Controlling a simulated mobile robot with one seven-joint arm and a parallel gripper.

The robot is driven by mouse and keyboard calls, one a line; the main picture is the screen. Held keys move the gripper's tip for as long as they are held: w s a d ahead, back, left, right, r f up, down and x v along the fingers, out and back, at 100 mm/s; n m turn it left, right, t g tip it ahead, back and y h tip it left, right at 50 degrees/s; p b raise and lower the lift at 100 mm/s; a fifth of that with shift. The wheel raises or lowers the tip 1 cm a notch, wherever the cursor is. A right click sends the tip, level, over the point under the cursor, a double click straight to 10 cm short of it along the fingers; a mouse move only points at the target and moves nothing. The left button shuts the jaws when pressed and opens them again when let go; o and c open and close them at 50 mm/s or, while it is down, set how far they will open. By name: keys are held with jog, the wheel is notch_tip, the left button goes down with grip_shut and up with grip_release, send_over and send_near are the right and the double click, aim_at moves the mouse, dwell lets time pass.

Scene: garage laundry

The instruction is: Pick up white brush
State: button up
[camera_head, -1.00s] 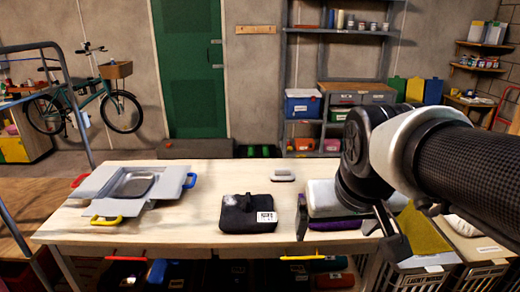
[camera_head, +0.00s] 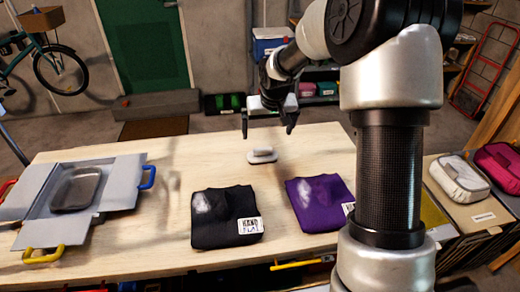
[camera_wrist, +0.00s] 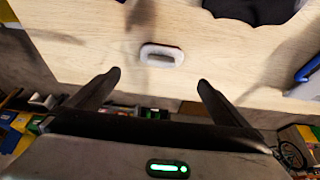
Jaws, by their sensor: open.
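The white brush (camera_head: 262,155) lies on the wooden table near its far edge. It is a small pale block with a raised handle. In the wrist view the brush (camera_wrist: 161,55) lies on the bare wood, ahead of and between my two fingertips. My gripper (camera_head: 268,133) is above the table just beyond the brush, with its fingers spread and pointing down. In the wrist view my gripper (camera_wrist: 159,78) is open, with nothing between its fingers. The brush is apart from both fingers.
A black folded cloth (camera_head: 222,217) and a purple folded cloth (camera_head: 317,200) lie nearer on the table. A grey tray with coloured handles (camera_head: 122,190) is at the left. The wood around the brush is clear. White and pink pouches (camera_head: 458,177) sit on bins at the right.

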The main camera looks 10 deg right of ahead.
aim_at(263, 149)
jog(key=x, duration=0.9)
jog(key=shift+f, duration=0.4)
jog(key=shift+w+a+x, duration=0.1)
jog(key=shift+w+x, duration=0.05)
jog(key=shift+x, duration=1.25)
jog(key=shift+w+a+x, duration=0.1)
jog(key=shift+w+x, duration=0.05)
jog(key=shift+x, duration=1.25)
jog(key=shift+r, duration=0.1)
jog(key=c, duration=0.9)
notch_tip(263, 149, up, 10)
jog(key=shift+r, duration=0.1)
jog(key=shift+o, duration=1.3)
jog(key=shift+c, duration=0.4)
jog(key=shift+s, duration=0.15)
